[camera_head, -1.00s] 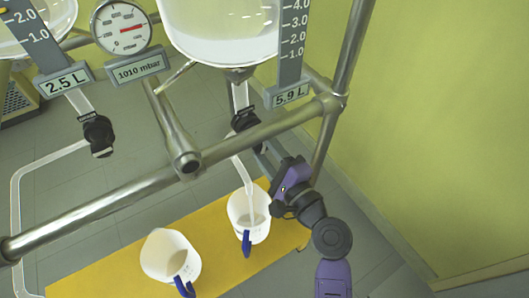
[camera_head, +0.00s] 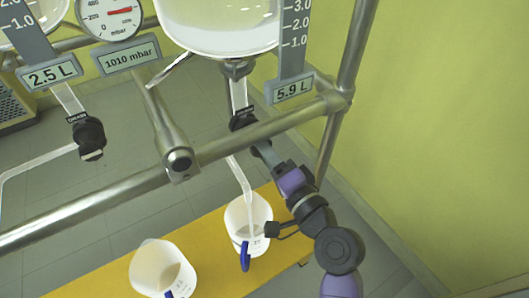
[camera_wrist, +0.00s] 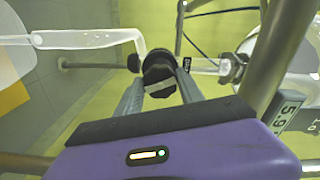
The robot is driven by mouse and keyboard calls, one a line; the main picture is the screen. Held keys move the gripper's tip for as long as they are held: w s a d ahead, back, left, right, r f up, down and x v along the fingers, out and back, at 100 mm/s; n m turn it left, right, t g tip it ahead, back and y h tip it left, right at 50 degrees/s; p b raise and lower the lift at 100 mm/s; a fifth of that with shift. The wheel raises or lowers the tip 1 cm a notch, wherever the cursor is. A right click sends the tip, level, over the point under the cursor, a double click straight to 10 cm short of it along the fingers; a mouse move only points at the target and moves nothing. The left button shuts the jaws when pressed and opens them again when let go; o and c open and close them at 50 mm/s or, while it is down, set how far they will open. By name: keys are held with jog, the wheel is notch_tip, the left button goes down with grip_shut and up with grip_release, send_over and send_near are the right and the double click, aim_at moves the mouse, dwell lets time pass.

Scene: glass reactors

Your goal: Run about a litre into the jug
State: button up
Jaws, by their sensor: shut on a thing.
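The right reactor vessel (camera_head: 222,38) holds pale liquid, and its display (camera_head: 293,88) reads 5.9 L. Below it is a black drain valve (camera_head: 242,119), and a clear outlet tube (camera_head: 240,178) leads down to a white jug with a blue handle (camera_head: 236,214). The tube's end is over the jug's mouth, and a pale streak shows below it inside the jug. My gripper (camera_wrist: 160,88) is shut on the black valve knob (camera_wrist: 158,72), one finger on each side. In the head view my gripper (camera_head: 260,150) reaches the valve from the lower right.
A second white jug (camera_head: 160,262) stands left on the yellow platform (camera_head: 100,280). Steel frame bars (camera_head: 80,212) cross in front of the vessels. A left drain valve (camera_head: 88,136) sits under a 2.5 L display (camera_head: 52,75). A gauge (camera_head: 110,14) has a 1010 mbar plate.

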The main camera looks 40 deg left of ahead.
jog(key=shift+f, duration=0.15)
jog(key=o, duration=1.4)
jog(key=p+v, duration=0.1)
jog(key=v, duration=0.6)
jog(key=shift+s+d+p, duration=0.2)
jog(key=shift+d+p, duration=0.2)
